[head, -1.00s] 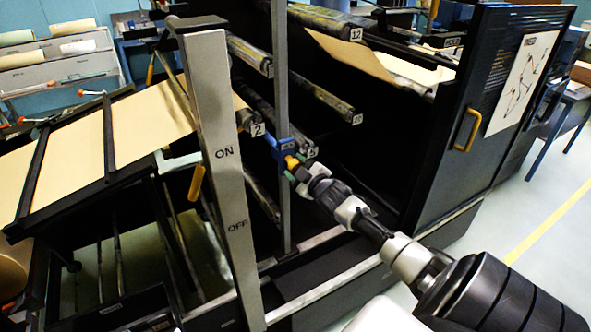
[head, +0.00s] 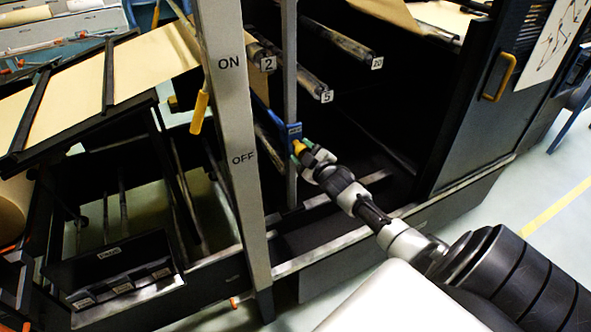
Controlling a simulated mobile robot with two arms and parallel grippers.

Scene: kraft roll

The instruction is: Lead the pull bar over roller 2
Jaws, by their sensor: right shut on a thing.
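Roller 2 (head: 257,50) lies behind the grey post, its end marked with a "2" label. My right gripper (head: 302,151) is shut on the yellow grip (head: 298,147) at the near end of the blue pull bar (head: 291,131). The bar's end is beside the thin upright, clearly below roller 2 and lower than roller 5 (head: 312,86). The bar runs back to the left behind the upright; its far end is hidden by the post. Kraft paper (head: 105,85) slopes up from the left towards roller 2. A tan strip shows below roller 2. My left gripper is not in view.
The grey ON/OFF post (head: 236,150) and the thin upright (head: 290,80) stand close to the bar. The open dark door (head: 485,100) stands at the right. Dark free room lies below the rollers.

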